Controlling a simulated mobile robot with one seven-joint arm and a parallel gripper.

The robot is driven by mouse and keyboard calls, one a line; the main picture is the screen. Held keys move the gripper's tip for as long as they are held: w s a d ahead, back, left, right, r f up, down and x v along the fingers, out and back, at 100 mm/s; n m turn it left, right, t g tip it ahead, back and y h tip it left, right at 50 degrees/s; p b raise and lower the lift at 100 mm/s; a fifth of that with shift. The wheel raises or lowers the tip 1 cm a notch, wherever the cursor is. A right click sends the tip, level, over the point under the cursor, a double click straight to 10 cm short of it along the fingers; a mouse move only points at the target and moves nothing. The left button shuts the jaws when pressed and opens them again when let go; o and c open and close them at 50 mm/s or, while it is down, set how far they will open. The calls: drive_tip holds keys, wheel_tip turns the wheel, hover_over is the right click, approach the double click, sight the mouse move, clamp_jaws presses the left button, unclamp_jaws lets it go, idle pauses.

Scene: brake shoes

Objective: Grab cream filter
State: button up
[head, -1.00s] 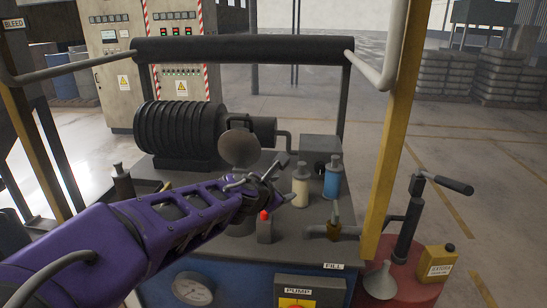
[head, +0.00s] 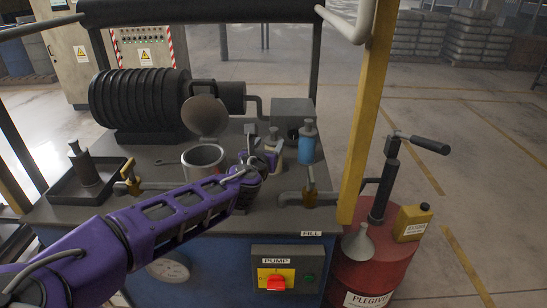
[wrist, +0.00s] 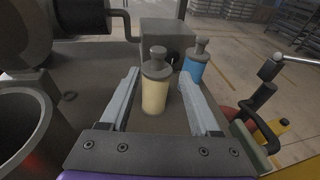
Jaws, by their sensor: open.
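The cream filter (head: 276,152) stands upright on the dark machine top, partly hidden by my gripper in the head view. In the wrist view the cream filter (wrist: 155,92) shows with its grey cap, between my two open fingers and apart from both as far as I can see. My gripper (head: 262,158) is open and empty, right at the filter's near side. Whether the fingertips reach past the filter is hard to tell.
A blue filter (head: 307,147) stands close behind and right of the cream one. An open pot (head: 203,160) with raised lid (head: 205,115) is to the left. A brass valve (head: 310,184) on a pipe is at the front right. A grey box (head: 292,112) stands behind.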

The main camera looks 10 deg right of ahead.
sight(273, 135)
drive_tip(key=b+x, duration=0.1)
drive_tip(key=x, duration=0.8)
drive_tip(key=shift+a+f, duration=0.1)
drive_tip(key=shift+a, duration=0.1)
clamp_jaws()
idle(1.2)
